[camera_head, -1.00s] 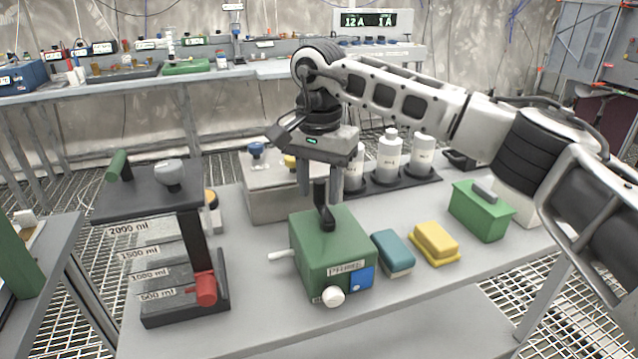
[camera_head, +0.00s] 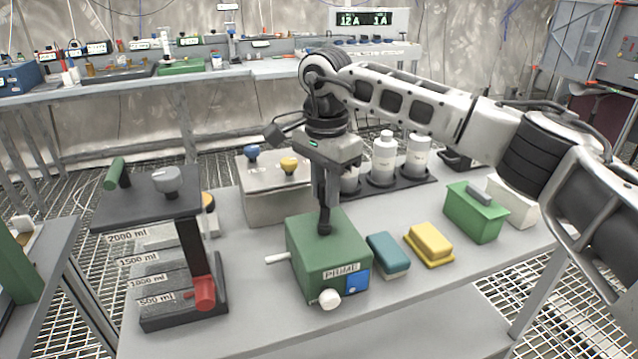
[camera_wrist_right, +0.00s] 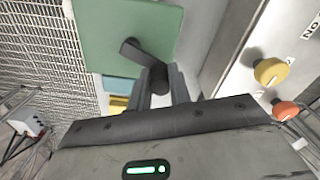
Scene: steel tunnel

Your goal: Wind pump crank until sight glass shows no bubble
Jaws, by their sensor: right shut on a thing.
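A green box (camera_head: 318,262) with a label that seems to read PRIME stands on the grey bench. A black crank (camera_head: 325,229) sits on its top. A blue square window (camera_head: 357,281), possibly the sight glass, is on its front; I cannot make out a bubble. My right gripper (camera_head: 326,203) points down over the box, shut on the crank's upright handle. In the right wrist view the crank arm (camera_wrist_right: 134,50) runs from the green top to the black handle (camera_wrist_right: 160,77) between my fingers. My left gripper is not in view.
A white side handle (camera_head: 277,259) and a white knob (camera_head: 330,299) stick out from the box. A teal block (camera_head: 388,254) and a yellow block (camera_head: 430,242) lie close on its right. A steel box (camera_head: 272,197) with knobs stands behind. A millilitre-marked stand (camera_head: 150,205) is at left.

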